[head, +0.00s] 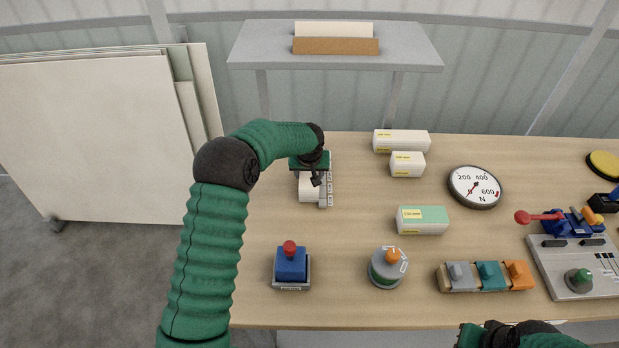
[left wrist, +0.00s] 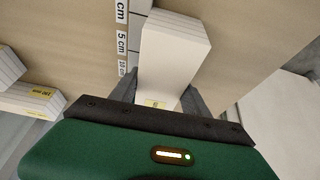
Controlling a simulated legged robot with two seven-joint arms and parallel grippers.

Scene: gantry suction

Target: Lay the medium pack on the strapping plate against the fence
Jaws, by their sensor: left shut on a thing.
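My left gripper (head: 316,180) is over the back left of the table, shut on a white pack (head: 309,190). In the left wrist view the pack (left wrist: 172,50) sits between the dark fingers, with a yellow label at its near end. The fence (head: 326,190) carries a centimetre scale and runs along the pack's right side in the head view. The scale (left wrist: 122,38) lies left of the pack in the left wrist view. I cannot tell whether pack and fence touch. The strapping plate is mostly hidden. My right gripper (head: 500,336) is partly cut off at the bottom edge.
A long white pack (head: 401,138), a short white pack (head: 407,161) and a teal-topped pack (head: 422,217) lie right of the fence. A dial (head: 475,187), a red-button box (head: 291,264), a round orange-knob device (head: 388,267) and a control panel (head: 577,272) stand around. A raised shelf (head: 336,55) is behind.

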